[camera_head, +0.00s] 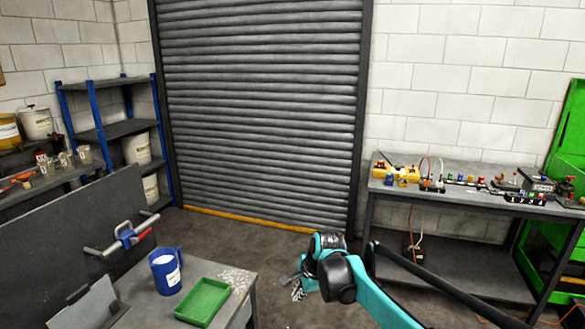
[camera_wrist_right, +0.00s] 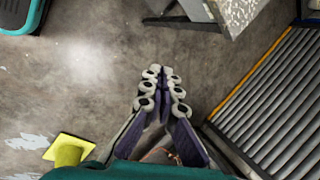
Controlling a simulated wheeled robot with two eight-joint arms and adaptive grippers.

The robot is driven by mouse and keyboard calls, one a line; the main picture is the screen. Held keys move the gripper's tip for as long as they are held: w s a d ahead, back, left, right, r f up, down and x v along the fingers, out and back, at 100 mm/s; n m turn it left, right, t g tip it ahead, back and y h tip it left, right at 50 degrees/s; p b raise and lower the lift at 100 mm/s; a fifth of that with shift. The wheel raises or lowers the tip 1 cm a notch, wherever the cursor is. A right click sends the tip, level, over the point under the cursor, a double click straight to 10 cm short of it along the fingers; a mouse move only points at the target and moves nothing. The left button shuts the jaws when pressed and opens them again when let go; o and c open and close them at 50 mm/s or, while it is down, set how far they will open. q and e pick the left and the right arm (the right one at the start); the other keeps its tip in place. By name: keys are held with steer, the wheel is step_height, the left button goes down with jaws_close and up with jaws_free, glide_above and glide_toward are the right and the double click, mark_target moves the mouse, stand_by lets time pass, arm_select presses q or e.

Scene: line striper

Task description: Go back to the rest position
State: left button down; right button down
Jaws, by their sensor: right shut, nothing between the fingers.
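My right gripper (camera_head: 297,287) shows in the head view at the lower middle, to the right of the grey work table (camera_head: 240,283). Its teal and black arm comes in from the lower right. In the right wrist view the gripper (camera_wrist_right: 161,85) points out over bare floor, with its fingers together and nothing between them. The table corner (camera_wrist_right: 238,12) lies beyond the fingertips there. My left gripper is not in either view.
A blue mug (camera_head: 166,272) and a green tray (camera_head: 203,302) stand on the table. A roller shutter (camera_head: 260,110) closes the back wall. A bench (camera_head: 440,188) with small parts stands at right. A yellow object (camera_wrist_right: 68,152) is on the floor. The floor around the gripper is clear.

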steer(key=s+d+r+n+t+h, duration=0.1)
steer(key=s+d+r+n, duration=0.1)
steer(key=s+d+n, duration=0.6)
steer(key=s+d+r+n+t+h, duration=0.1)
steer(key=s+d+r+n+t, duration=0.3)
steer(key=s, duration=0.8)
steer(key=s+d+f+n, duration=0.1)
steer(key=s+d+f, duration=0.1)
steer(key=s, duration=0.2)
steer(key=s+d+f+n+g+h, duration=0.1)
steer(key=s+d+f, duration=0.1)
steer(key=s, duration=0.3)
steer(key=shift+d+f, duration=0.15)
steer(key=shift+f, duration=0.7)
